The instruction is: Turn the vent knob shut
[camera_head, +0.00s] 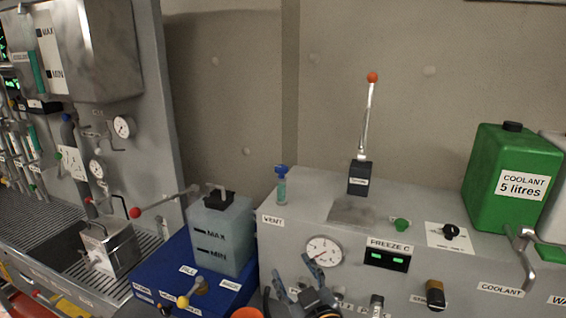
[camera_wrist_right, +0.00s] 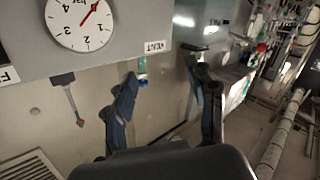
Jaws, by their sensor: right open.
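The vent knob (camera_head: 281,169) is a small blue handle on top of a teal cylinder, at the back left of the grey console, behind the VENT label (camera_head: 272,219). In the right wrist view, which is upside down, the blue knob (camera_wrist_right: 143,83) shows beside the left finger, with the VENT label (camera_wrist_right: 155,46) above it. My right gripper (camera_head: 293,268) is open and empty, low in the head view, in front of the pressure gauge and well apart from the knob. Its two fingers (camera_wrist_right: 167,74) are spread in the wrist view. My left gripper is not in view.
A pressure gauge (camera_head: 323,252) is on the console front. A lever with an orange ball (camera_head: 367,115) rises behind it. A MAX/MIN tank (camera_head: 222,234) stands left of the console, with a red-ball lever (camera_head: 165,200) beyond. A green coolant can (camera_head: 509,180) stands at right.

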